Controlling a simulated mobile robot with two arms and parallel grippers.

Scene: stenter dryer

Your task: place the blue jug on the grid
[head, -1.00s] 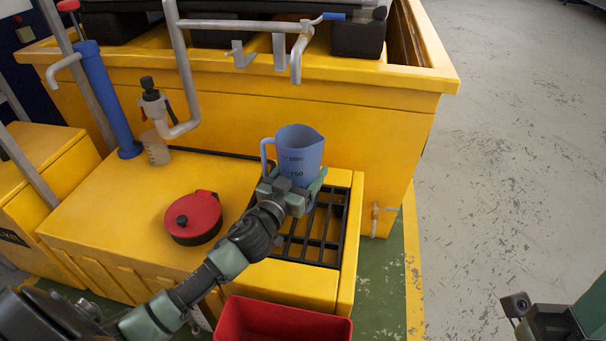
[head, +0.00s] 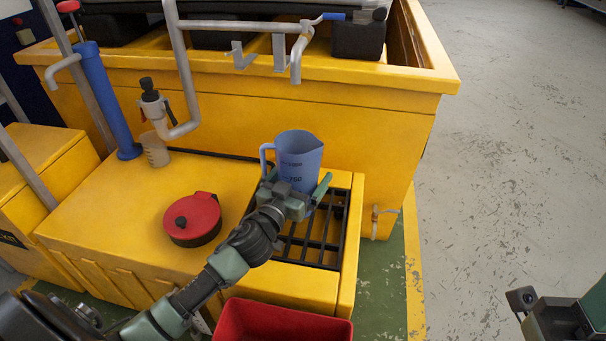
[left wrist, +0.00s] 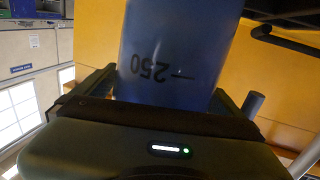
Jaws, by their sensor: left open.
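The blue jug (head: 298,160) stands upright at the far part of the black grid (head: 318,240), in the yellow bench top. Its handle points left and its spout right. My left gripper (head: 299,197) is open, with its fingers on either side of the jug's lower part. In the left wrist view the jug (left wrist: 175,50) fills the middle between the fingers, with its 250 mark showing. The jug's base is hidden behind the gripper, so its contact with the grid is not visible. My right gripper (head: 530,306) is at the lower right, far from the jug; its jaws are unclear.
A red round lidded can (head: 192,219) sits on the bench left of the grid. A red bin (head: 282,322) stands in front. A yellow tank wall (head: 390,140) rises behind the jug.

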